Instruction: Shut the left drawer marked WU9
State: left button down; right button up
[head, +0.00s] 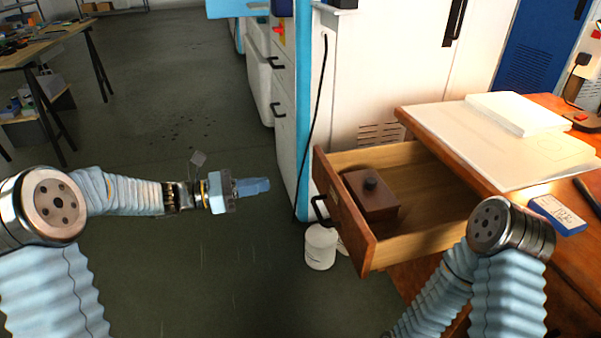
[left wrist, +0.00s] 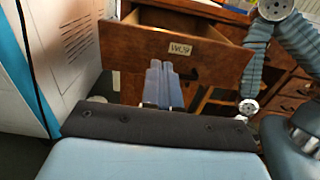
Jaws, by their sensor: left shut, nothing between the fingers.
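The wooden drawer (head: 343,215) stands pulled out from the left side of the desk in the head view. A brown box with a dark knob (head: 370,193) lies inside it. In the left wrist view the drawer front (left wrist: 215,62) faces me, with a pale label (left wrist: 181,49) that seems to read WU9. A black handle (head: 320,210) is on the front. My left gripper (head: 268,186) is shut and empty, left of the drawer front and apart from it in the head view. It also shows in the left wrist view (left wrist: 163,68), pointing at the front. My right gripper is out of view.
The desk top (head: 565,105) holds papers (head: 480,135) and a blue box (head: 557,214). A white tub (head: 320,247) stands on the floor below the drawer front. A white and blue machine (head: 300,100) stands behind.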

aim_at(328, 173)
pick_arm(q)
jog(key=p+x, duration=0.1)
jog(key=x, duration=1.3)
jog(key=shift+p, duration=0.3)
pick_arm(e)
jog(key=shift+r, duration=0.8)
